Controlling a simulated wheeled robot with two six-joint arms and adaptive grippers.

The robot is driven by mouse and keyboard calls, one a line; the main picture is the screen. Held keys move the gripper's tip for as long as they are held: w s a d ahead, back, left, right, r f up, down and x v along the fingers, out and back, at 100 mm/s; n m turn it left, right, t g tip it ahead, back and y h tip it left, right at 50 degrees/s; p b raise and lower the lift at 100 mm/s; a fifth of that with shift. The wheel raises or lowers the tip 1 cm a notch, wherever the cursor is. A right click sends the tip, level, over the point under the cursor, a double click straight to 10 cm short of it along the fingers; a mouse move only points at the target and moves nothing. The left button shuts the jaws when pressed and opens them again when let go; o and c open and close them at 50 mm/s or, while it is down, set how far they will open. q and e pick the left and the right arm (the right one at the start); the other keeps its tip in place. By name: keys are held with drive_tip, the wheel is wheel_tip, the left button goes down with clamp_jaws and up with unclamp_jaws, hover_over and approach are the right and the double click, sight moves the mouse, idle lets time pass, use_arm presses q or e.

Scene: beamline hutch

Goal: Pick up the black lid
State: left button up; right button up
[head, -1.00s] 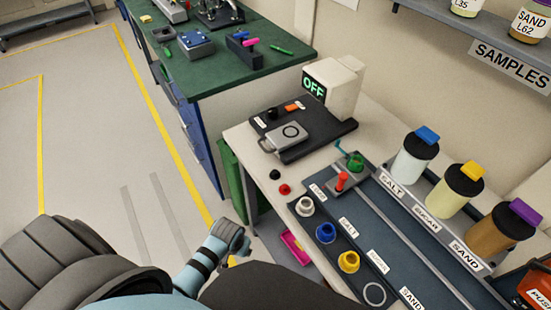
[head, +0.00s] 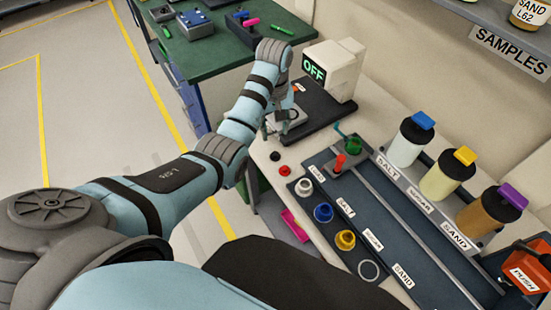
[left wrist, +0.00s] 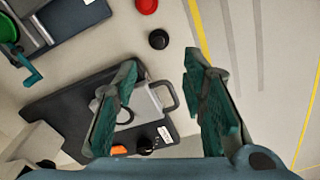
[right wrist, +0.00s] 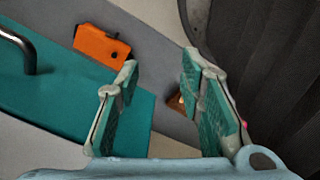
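The black lid (head: 275,156) is a small round black piece on the pale bench top near its left edge, next to a red lid (head: 284,170). In the left wrist view the black lid (left wrist: 158,39) lies just beyond the gap between my fingertips, and the red lid (left wrist: 147,5) is past it at the top edge. My left gripper (left wrist: 160,62) is open and empty, above the bench; in the head view it (head: 276,123) is over the silver device, behind the black lid. My right gripper (right wrist: 160,62) is open and empty, away from the bench top.
A silver device with a handle (left wrist: 160,96) sits on a black plate (left wrist: 60,102) under my left gripper. A white box reading OFF (head: 335,68) stands behind. White, blue and yellow pieces (head: 323,212) line the tray. An orange block (right wrist: 101,46) shows in the right wrist view.

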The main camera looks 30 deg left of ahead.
sight(275, 154)
use_arm(q)
wheel_tip(275, 154, down, 12)
drive_tip(key=shift+w+r+b, duration=0.1)
drive_tip(key=shift+r+b, duration=0.05)
drive_tip(key=shift+b, duration=0.6)
drive_tip(key=shift+r, duration=0.1)
drive_tip(key=c, duration=0.9)
